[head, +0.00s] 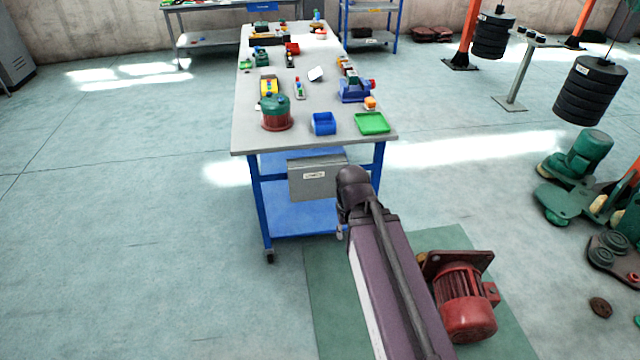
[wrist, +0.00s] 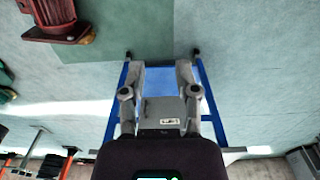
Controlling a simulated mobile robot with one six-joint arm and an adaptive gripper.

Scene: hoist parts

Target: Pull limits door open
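A grey box (head: 313,184) with a small pale label hangs under the front edge of the workbench. I take its front to be the limits door, though the label is too small to read. It looks shut, and I make out no handle. In the wrist view the grey box (wrist: 162,106) appears upside down, between and beyond my fingers. My gripper (wrist: 160,70) is open, with its two fingers spread and nothing between them. In the head view my wrist hides most of the gripper and covers the area just right of the box.
The workbench (head: 222,135) has blue legs and a blue lower shelf (head: 290,218). Its top carries a red-green pot (head: 276,113), a blue bin (head: 323,123) and a green tray (head: 372,123). A red motor (head: 465,300) stands right of my arm. The floor at left is clear.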

